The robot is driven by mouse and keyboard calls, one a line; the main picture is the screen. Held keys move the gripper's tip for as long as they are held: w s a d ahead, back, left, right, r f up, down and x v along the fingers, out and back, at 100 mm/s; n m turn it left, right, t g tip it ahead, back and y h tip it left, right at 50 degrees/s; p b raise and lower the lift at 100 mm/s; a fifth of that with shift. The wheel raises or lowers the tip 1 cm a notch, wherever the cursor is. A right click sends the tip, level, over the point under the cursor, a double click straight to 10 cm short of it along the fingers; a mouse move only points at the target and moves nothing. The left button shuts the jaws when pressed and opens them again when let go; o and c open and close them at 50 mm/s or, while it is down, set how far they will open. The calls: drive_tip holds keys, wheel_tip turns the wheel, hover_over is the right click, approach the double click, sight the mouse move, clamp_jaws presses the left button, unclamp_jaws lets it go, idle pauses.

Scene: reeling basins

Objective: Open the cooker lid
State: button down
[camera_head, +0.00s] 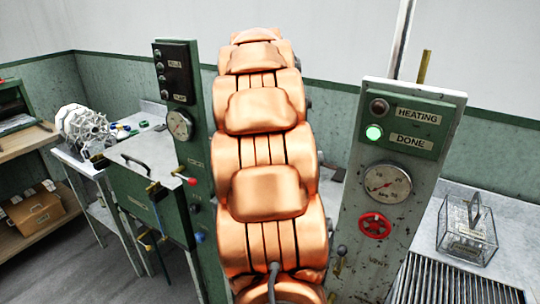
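I cannot pick out the cooker lid for certain. A green box-like unit (150,204) stands left of centre, with a dark bar handle (135,162) on its flat top, which looks closed. A right-hand control panel (398,190) has a lit green lamp (374,132) beside its DONE label; the HEATING lamp (379,107) is dark. A large copper-coloured segmented body, apparently my own arm, fills the middle and hides what lies behind it. My gripper is not in view.
A left control panel (190,156) carries a gauge and a red-knobbed lever. A white spoked reel (84,128) stands on the left table. A glass box (467,232) sits on the right counter behind a slatted grate (445,282). A cardboard box (34,208) lies on a shelf.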

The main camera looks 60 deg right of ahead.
idle(0.6)
drive_tip(key=c, duration=1.2)
unclamp_jaws()
drive_tip(key=shift+a+r, duration=0.35)
drive_tip(key=shift+r, duration=1.6)
drive_tip(key=shift+a+r, duration=0.35)
drive_tip(key=shift+r, duration=1.65)
drive_tip(key=shift+a+r, duration=0.35)
drive_tip(key=shift+r, duration=1.6)
